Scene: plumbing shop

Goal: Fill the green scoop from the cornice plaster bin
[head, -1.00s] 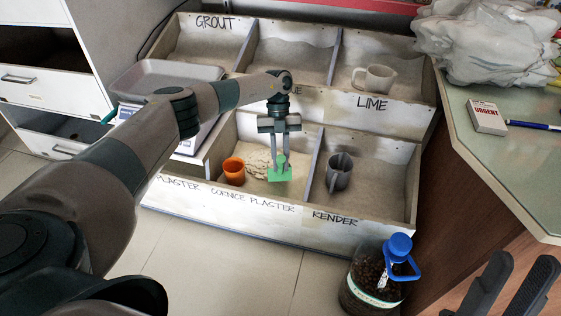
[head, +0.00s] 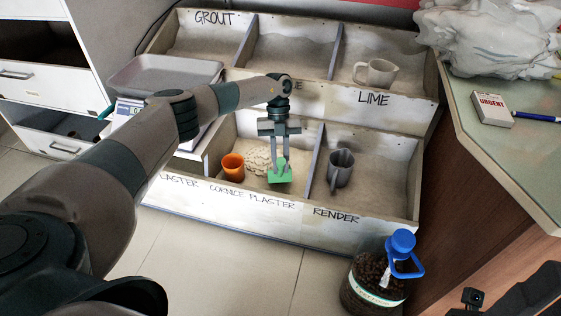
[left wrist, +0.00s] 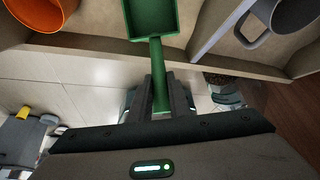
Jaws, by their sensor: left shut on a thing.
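The green scoop (head: 280,176) is held by its handle in my left gripper (head: 279,158), which is shut on it. The scoop is over the front right part of the cornice plaster bin (head: 250,200), near its front board; I cannot tell whether it touches the plaster. In the left wrist view the scoop (left wrist: 150,20) points away from my gripper (left wrist: 158,95), and its inside looks green with no plaster visible. A lumpy pale patch of plaster (head: 258,160) lies left of the scoop.
An orange cup (head: 232,167) stands at the left in the cornice plaster bin. A grey jug (head: 340,168) stands in the render bin beyond the divider (head: 314,160). A blue-capped jar (head: 375,285) stands on the floor.

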